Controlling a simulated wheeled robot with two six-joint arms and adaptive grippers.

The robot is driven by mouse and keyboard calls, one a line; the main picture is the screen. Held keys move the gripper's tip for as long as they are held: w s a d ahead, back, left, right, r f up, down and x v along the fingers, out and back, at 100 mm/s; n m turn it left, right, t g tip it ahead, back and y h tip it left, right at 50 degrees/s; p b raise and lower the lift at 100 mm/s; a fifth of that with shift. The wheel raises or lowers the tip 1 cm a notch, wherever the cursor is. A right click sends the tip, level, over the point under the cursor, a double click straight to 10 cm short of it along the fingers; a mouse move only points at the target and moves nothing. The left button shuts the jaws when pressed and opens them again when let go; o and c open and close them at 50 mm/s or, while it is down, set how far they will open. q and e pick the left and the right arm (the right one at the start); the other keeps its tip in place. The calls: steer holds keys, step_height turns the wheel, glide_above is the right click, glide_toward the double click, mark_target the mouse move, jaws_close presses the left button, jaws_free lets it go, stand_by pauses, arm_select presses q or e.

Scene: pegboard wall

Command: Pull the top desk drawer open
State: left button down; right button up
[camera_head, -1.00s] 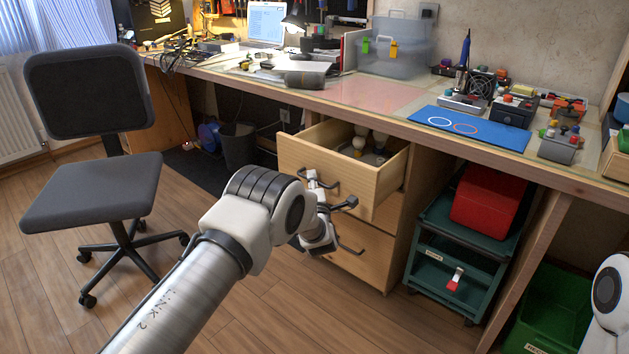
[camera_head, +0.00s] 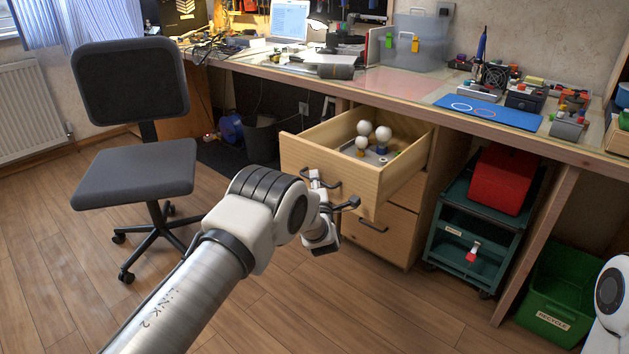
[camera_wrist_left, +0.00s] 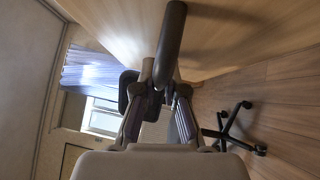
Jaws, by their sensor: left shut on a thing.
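The top desk drawer (camera_head: 400,179) stands pulled out from the wooden desk, its inside showing. White light bulbs (camera_head: 365,128) stand on a grey tray inside it. My left gripper (camera_head: 318,181) is at the drawer's front, shut on the dark drawer handle (camera_head: 333,184). In the left wrist view the dark handle bar (camera_wrist_left: 171,45) runs between the two fingers (camera_wrist_left: 157,105), close to the wooden front. The fingertips are partly hidden by the handle. My right gripper does not show; only a white part of my own body is at the right edge.
A lower drawer (camera_head: 374,235) is shut below. A teal cart (camera_head: 450,252) with a red box (camera_head: 500,179) stands right of the drawers. An office chair (camera_head: 135,180) is at the left. The wooden floor (camera_head: 330,310) in front of the drawers is clear.

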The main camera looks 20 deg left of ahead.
arm_select(q)
steer(key=c, duration=1.2)
jaws_free()
steer(key=v, duration=1.2)
